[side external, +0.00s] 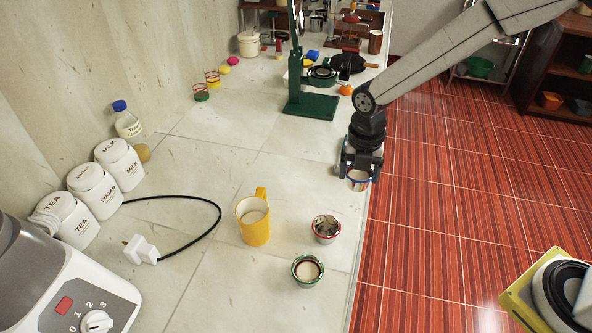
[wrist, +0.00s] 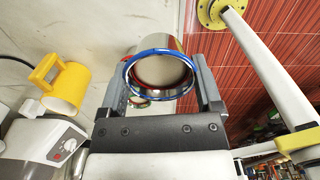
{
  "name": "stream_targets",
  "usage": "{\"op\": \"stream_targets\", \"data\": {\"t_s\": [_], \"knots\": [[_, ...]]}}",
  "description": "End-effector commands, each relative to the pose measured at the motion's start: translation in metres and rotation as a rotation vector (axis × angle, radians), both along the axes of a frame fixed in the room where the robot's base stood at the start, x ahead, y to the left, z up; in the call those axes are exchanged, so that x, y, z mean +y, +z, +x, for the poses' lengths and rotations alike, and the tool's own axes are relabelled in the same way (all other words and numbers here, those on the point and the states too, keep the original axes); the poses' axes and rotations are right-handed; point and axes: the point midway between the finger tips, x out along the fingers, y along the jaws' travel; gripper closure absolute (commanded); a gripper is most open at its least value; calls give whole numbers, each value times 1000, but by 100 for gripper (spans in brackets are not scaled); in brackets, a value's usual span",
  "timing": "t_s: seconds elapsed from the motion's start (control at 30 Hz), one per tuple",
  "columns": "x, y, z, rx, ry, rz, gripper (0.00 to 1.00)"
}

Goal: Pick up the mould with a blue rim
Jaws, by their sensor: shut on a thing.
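The mould with a blue rim (wrist: 133,72) is a shiny metal cup held between the two fingers of my gripper (wrist: 160,92) in the wrist view. In the side view it shows as a small cup (side external: 359,181) under my gripper (side external: 360,167), near the counter's right edge. It appears to be above the counter, though the exact height is hard to tell. My gripper is shut on it. Two similar moulds stand on the counter: one with a red rim (side external: 326,229) and one with a green rim (side external: 308,270).
A yellow mug (side external: 254,222) stands left of the moulds. A black cable with a white plug (side external: 141,250) lies farther left, near white canisters (side external: 97,191). A green stand (side external: 311,106) is behind my gripper. The counter's right edge drops to the red floor.

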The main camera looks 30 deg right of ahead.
Motion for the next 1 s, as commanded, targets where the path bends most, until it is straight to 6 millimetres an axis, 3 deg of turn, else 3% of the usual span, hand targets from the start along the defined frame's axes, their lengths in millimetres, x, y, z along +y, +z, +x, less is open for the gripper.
{"op": "stream_targets", "data": {"t_s": [0.5, 1.0], "knots": [[-8, 18, -40, 0, 0, 0, 79], [-12, 29, -64, -1, 0, 1, 79]]}}
